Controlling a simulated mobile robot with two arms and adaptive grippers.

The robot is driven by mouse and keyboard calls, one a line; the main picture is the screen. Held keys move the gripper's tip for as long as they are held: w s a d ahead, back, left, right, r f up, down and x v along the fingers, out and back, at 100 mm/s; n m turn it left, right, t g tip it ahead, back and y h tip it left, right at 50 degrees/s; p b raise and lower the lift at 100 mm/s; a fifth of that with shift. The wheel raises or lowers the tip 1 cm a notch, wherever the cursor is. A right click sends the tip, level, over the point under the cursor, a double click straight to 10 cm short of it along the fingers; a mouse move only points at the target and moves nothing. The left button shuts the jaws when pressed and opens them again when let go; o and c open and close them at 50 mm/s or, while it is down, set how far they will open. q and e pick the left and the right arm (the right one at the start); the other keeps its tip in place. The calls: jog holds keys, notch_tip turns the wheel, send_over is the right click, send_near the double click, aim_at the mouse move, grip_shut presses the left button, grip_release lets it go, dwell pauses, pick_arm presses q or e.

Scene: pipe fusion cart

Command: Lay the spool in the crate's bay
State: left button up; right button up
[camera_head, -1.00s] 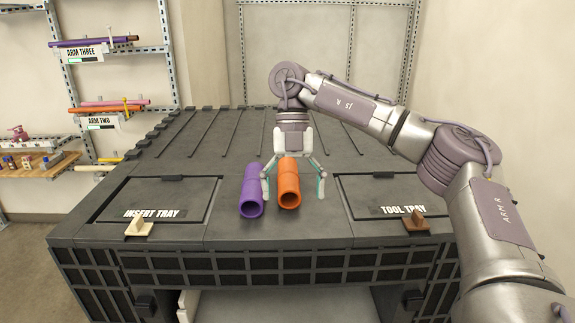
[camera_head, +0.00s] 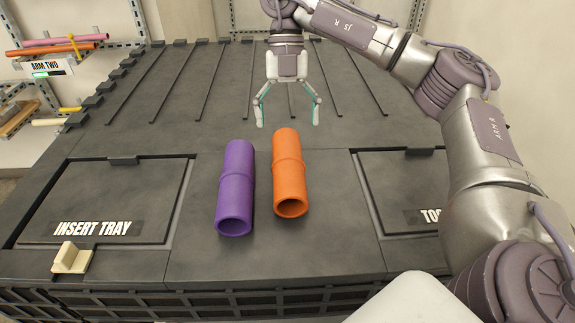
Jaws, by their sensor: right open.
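An orange pipe (camera_head: 289,173) with a raised ring around its middle lies on the dark cart top, its open end toward me. A purple pipe (camera_head: 235,188) lies beside it on the left, apart from it, also with an open end facing me. I cannot tell which of them is the spool. My right gripper (camera_head: 288,122) is open and empty, fingers pointing down, above the far end of the orange pipe and clear of it. No crate or bay can be made out for certain. My left gripper is not in view.
The insert tray lid (camera_head: 105,200) with a beige handle (camera_head: 71,258) lies at left, the tool tray lid (camera_head: 400,185) at right. The ribbed cart top behind is clear. A rack with coloured rods (camera_head: 60,45) stands far left. A white rounded object (camera_head: 408,300) shows at the bottom edge.

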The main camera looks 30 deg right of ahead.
aim_at(289, 154)
jog(key=b+x, duration=0.1)
jog(key=x, duration=0.3)
jog(key=shift+s+a+f, duration=0.1)
jog(key=shift+s+f, duration=0.05)
jog(key=shift+f, duration=0.15)
jog(key=shift+s+f, duration=0.1)
jog(key=shift+f, duration=0.5)
jog(key=shift+p+x, duration=0.4)
jog(key=shift+x, duration=1.95)
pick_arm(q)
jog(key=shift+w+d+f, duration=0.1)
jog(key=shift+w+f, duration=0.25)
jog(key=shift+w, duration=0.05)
pick_arm(e)
jog(key=shift+a+r, duration=0.1)
jog(key=shift+a, duration=0.05)
jog(key=shift+c, duration=1.4)
jog(key=c, duration=1.3)
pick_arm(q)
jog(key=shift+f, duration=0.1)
pick_arm(e)
jog(key=shift+r, duration=0.1)
